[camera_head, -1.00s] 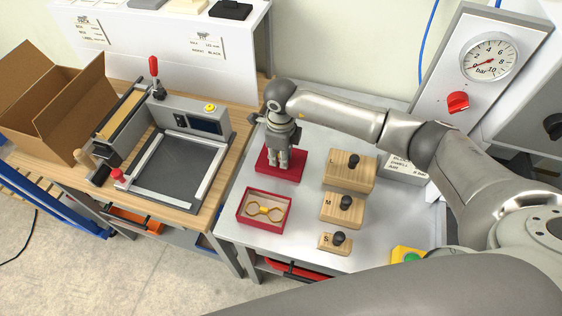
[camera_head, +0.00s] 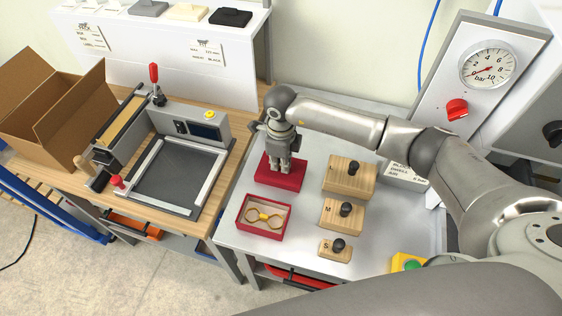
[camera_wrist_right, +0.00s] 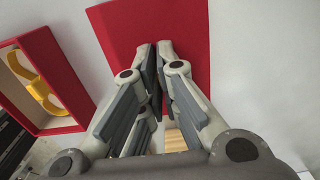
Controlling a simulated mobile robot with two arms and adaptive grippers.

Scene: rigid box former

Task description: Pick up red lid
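The red lid (camera_head: 292,181) lies flat on the grey metal table, with its red top up. My right gripper (camera_head: 278,172) points down over the lid. In the right wrist view, the gripper's fingertips (camera_wrist_right: 158,48) are close together with a narrow gap, over the middle of the red lid (camera_wrist_right: 115,30). I see nothing held between them. I cannot tell whether the tips touch the lid. My left gripper is not in view. An open red box (camera_head: 246,225) with gold-coloured glasses-like rings inside stands in front of the lid.
Three wooden blocks with black knobs, marked L (camera_head: 336,181), M (camera_head: 330,213) and S (camera_head: 328,250), stand right of the lid. A box-forming fixture (camera_head: 170,177) and an open cardboard box (camera_head: 70,118) are on the wooden table at left. A pressure gauge panel (camera_head: 470,95) stands at right.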

